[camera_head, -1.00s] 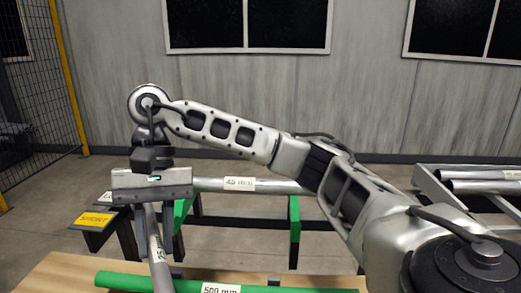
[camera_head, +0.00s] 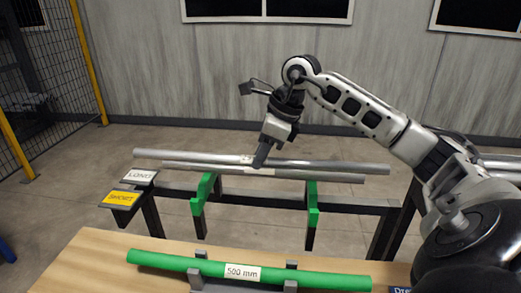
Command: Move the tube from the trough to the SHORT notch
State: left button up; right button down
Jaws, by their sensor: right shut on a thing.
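Two grey tubes lie side by side, nearly level, over the black rack: a rear tube (camera_head: 330,166) and a front tube (camera_head: 320,177). Each has a small pale label near its middle. My right gripper (camera_head: 260,162) points down at the tubes' middle and is shut on a grey tube; its fingers hide the exact contact, so I cannot tell which. The yellow SHORT plate (camera_head: 122,198) is at the rack's left end, in front of the white LONG plate (camera_head: 140,177). A green tube (camera_head: 320,278) marked 500 mm lies in a grey cradle (camera_head: 197,276). My left gripper is out of view.
Green supports (camera_head: 201,195) stand on the black rack (camera_head: 255,200). The wooden table (camera_head: 90,262) is in front, mostly bare at its left. A yellow post and mesh fence (camera_head: 88,60) are at the far left. Open floor lies behind the rack.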

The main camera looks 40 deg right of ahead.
jog(key=shift+f+b, duration=0.6)
jog(key=shift+f, duration=0.1)
notch_tip(320, 180, down, 2)
jog(key=shift+f+b, duration=0.25)
jog(key=shift+b, duration=0.8)
pick_arm(q)
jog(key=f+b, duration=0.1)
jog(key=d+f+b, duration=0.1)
jog(key=b, duration=0.1)
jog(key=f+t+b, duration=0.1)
jog(key=b, duration=0.1)
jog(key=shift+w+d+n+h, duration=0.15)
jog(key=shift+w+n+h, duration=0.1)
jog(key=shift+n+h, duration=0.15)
pick_arm(e)
notch_tip(320, 180, down, 6)
jog(key=shift+f, duration=0.15)
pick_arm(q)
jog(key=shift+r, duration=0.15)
pick_arm(e)
jog(key=c, duration=1.1)
grip_release()
jog(key=shift+c, duration=0.2)
jog(key=shift+f, duration=0.1)
